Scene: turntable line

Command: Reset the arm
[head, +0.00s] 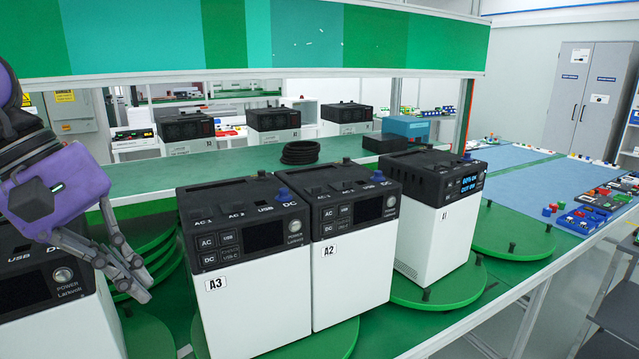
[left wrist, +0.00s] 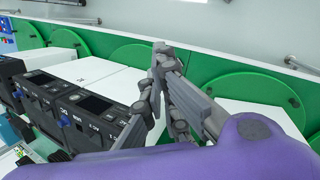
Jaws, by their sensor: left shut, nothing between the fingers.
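My left arm comes in from the left in the head view, with a purple wrist. My left gripper (head: 138,284) is shut and empty. It hangs between the power station at the far left (head: 70,318) and the power station marked A3 (head: 258,308), in front of stacked green discs. My right gripper is not in view.
The A2 unit (head: 350,280) stands right beside A3. Another unit with a lit display (head: 433,230) stands on a green turntable (head: 438,292). An empty turntable (head: 512,236) lies further right. A coiled black cable (head: 300,152) lies on the shelf behind. A blue mat (head: 560,178) with small parts is at the right.

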